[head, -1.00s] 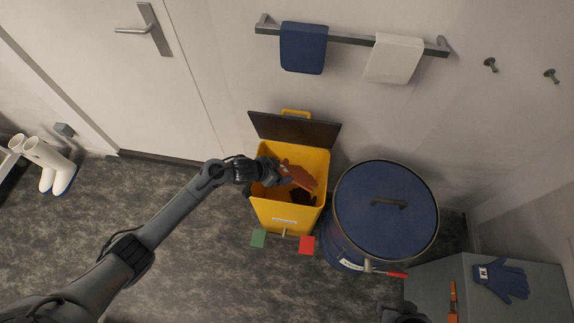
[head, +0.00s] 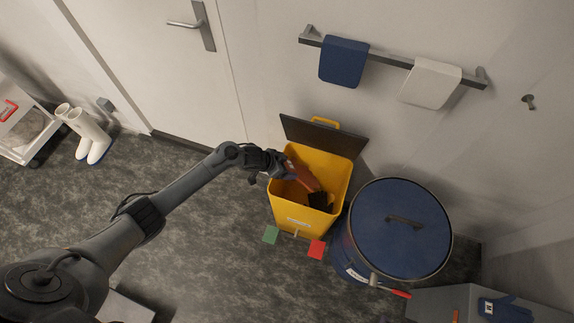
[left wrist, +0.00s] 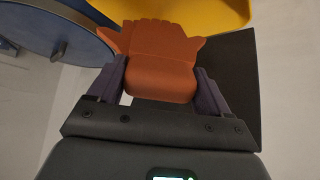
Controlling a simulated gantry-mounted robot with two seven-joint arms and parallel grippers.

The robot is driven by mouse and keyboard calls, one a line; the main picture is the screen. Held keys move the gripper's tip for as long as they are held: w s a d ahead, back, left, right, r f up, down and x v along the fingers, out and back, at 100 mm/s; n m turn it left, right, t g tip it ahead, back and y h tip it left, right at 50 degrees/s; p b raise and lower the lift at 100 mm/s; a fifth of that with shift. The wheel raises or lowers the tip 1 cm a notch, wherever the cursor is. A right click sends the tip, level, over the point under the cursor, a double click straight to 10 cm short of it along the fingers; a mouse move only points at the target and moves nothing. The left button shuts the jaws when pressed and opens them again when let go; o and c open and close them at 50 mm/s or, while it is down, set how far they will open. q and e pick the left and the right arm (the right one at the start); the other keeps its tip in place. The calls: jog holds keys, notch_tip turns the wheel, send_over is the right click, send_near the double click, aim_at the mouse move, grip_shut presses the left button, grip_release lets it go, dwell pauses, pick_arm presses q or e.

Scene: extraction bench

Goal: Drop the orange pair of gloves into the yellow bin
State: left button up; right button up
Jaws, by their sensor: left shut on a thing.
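The yellow bin (head: 340,172) stands against the wall with its dark lid (head: 322,134) tipped up. My left gripper (head: 287,167) is over the bin's left rim, shut on the orange pair of gloves (head: 304,177). In the left wrist view the orange gloves (left wrist: 160,55) fill the space between the two fingers, and the yellow bin (left wrist: 200,10) shows beyond them. In the head view the gloves hang over the bin's opening. A dark thing (head: 319,201) lies inside the bin. My right gripper is not in view.
A blue drum (head: 400,230) with a lid and a red-tipped handle stands right of the bin. White boots (head: 88,130) stand at left.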

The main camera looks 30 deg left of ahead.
pick_arm(q)
notch_tip(320, 180, down, 14)
jog(key=b, duration=1)
